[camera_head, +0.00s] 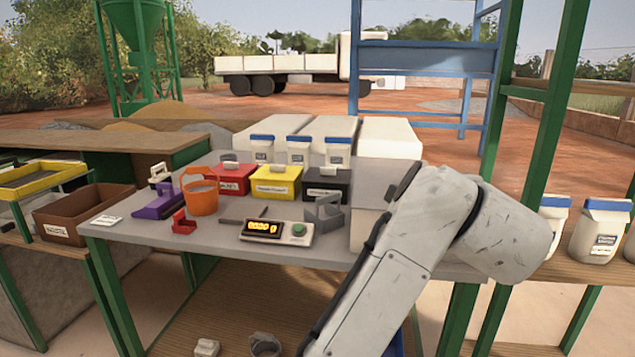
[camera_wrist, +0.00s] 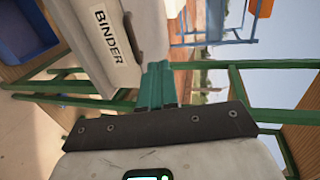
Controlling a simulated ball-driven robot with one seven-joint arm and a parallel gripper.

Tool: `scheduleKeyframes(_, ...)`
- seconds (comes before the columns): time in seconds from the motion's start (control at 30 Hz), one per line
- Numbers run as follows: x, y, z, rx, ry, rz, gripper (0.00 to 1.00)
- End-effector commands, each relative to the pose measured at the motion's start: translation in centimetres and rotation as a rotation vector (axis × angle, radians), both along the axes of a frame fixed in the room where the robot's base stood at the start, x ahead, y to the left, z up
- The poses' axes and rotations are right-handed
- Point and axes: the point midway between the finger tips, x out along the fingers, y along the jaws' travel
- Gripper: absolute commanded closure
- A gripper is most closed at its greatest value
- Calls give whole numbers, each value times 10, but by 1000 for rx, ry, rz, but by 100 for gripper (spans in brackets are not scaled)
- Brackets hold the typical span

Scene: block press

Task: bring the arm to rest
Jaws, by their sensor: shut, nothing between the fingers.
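My gripper (camera_wrist: 157,68) shows in the wrist view as two teal fingers pressed together, with nothing between them. In that view a white container labelled BINDER (camera_wrist: 88,22) lies just left of the fingers; I cannot tell whether they touch it. In the head view my white arm rises from the bottom centre and bends to the right, in front of the right end of the grey table (camera_head: 160,233). My gripper is hidden in the head view.
On the table stand an orange bucket (camera_head: 201,198), red (camera_head: 229,180), yellow (camera_head: 270,187) and black (camera_head: 322,187) boxes, and a scale with a lit display (camera_head: 276,230). Green posts (camera_head: 541,150) rise at right, beside white jugs (camera_head: 597,236). A blue bin (camera_wrist: 27,30) shows in the wrist view.

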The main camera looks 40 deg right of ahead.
Motion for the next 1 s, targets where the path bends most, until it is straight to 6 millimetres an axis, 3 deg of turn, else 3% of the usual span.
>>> scheduleKeyframes(0.27,5,2,-4,-58,62,39,100)
scheduleKeyframes(0.47,27,18,-34,-277,329,217,100)
scheduleKeyframes(0.57,36,30,-62,-386,493,335,100)
scheduleKeyframes(0.77,39,59,-142,-559,821,606,100)
scheduleKeyframes(0.87,30,75,-191,-621,980,763,100)
scheduleKeyframes(1.0,1,101,-265,-677,1185,1008,100)
